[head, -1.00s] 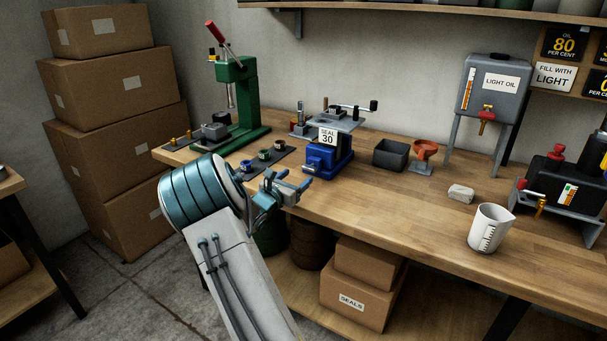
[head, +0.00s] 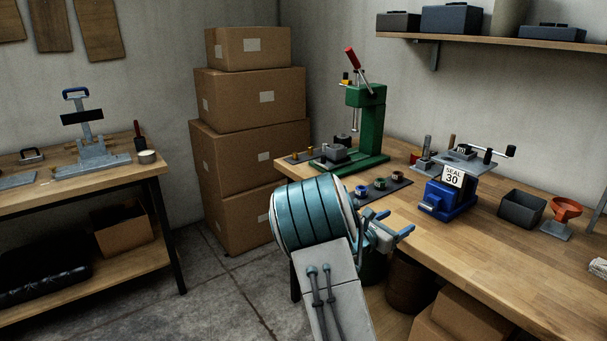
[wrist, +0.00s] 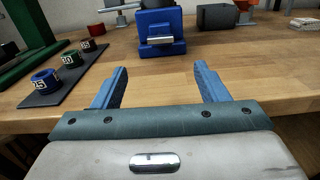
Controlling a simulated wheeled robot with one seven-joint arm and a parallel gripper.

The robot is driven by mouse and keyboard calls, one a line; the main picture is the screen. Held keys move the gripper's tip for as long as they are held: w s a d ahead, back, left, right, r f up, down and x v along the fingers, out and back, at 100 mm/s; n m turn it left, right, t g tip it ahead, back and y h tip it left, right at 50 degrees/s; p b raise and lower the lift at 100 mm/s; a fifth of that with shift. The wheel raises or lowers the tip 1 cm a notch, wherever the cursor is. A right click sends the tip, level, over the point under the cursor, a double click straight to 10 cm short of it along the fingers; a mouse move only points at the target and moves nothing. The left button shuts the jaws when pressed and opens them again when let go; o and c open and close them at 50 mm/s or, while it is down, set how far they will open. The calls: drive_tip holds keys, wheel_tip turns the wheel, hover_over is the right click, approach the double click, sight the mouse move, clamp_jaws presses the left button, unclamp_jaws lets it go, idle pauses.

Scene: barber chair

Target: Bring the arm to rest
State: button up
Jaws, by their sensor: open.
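My gripper (head: 408,230) is at the front edge of the wooden workbench (head: 470,260), with my arm bent below it in the head view. In the wrist view my gripper (wrist: 160,80) has its two blue fingers wide apart with nothing between them. The fingers point across the bench toward a blue vise (wrist: 160,30), which stands well beyond the fingertips. The blue vise (head: 447,197) also shows in the head view, with a "SEAL 30" sign and a grey fixture by it.
A dark mat (wrist: 66,80) with numbered rings lies left of the fingers. A green press (head: 365,125) stands behind it. A grey bin (head: 522,208) and an orange funnel (head: 565,210) are at right. Stacked cartons (head: 250,150) and another bench (head: 150,172) are at left.

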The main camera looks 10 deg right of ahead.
drive_tip(key=s+a+r+m+g+y+p, duration=0.1)
drive_tip(key=s+a+r+m+g+y, duration=0.15)
drive_tip(key=s+m, duration=0.45)
drive_tip(key=s+a+r+m+g+y+p, duration=0.1)
drive_tip(key=s+a+m+g+y+p, duration=0.25)
drive_tip(key=s, duration=0.55)
drive_tip(key=s+a+r+m+t+y, duration=0.1)
drive_tip(key=s+a+m+y, duration=0.4)
drive_tip(key=a, duration=0.5)
drive_tip(key=s+a+r+m+t+y+p, duration=0.1)
drive_tip(key=s+a+r+m+y, duration=0.2)
drive_tip(key=s+a+m+y, duration=0.2)
drive_tip(key=s+a+m, duration=0.2)
drive_tip(key=s+a, duration=0.2)
drive_tip(key=a, duration=0.2)
drive_tip(key=shift+s+r+y, duration=0.3)
drive_tip(key=shift+s, duration=0.1)
